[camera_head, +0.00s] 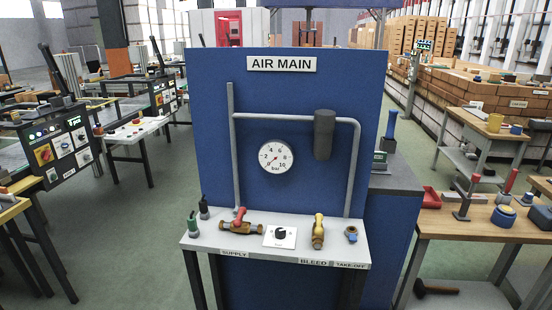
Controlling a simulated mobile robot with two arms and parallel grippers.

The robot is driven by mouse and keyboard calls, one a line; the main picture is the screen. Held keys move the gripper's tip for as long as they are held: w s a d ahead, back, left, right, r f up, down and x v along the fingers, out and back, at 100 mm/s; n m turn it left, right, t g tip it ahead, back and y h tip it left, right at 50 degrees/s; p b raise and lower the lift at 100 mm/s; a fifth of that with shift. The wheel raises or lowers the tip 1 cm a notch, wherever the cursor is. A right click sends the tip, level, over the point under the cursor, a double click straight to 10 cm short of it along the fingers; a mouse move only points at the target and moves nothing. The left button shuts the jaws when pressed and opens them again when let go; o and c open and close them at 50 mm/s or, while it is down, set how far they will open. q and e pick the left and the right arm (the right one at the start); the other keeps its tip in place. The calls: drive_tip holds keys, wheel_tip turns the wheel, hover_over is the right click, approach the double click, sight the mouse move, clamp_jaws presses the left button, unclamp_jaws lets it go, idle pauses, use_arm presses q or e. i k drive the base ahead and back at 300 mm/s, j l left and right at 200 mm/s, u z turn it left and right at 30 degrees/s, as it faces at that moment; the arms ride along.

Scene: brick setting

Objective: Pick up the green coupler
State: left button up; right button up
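The green coupler (193,225) is small and looks upright near the left front corner of the grey bench top (210,241), left of the SUPPLY label. A similar dark coupler (204,210) stands just behind it and to its right. To the right of them is a brass valve with a red handle (239,225). Neither of my grippers shows in the head view.
Behind the bench top stands a blue AIR MAIN panel (215,120) with grey pipes and a pressure gauge (276,158). A yellow-handled valve (318,232) and a blue-ringed fitting (351,234) sit further right. Floor (140,230) to the left is open.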

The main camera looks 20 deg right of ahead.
sight(192, 223)
drive_tip(key=z, duration=1.3)
drive_tip(key=i+j+u, duration=0.3)
drive_tip(key=i+l, duration=0.05)
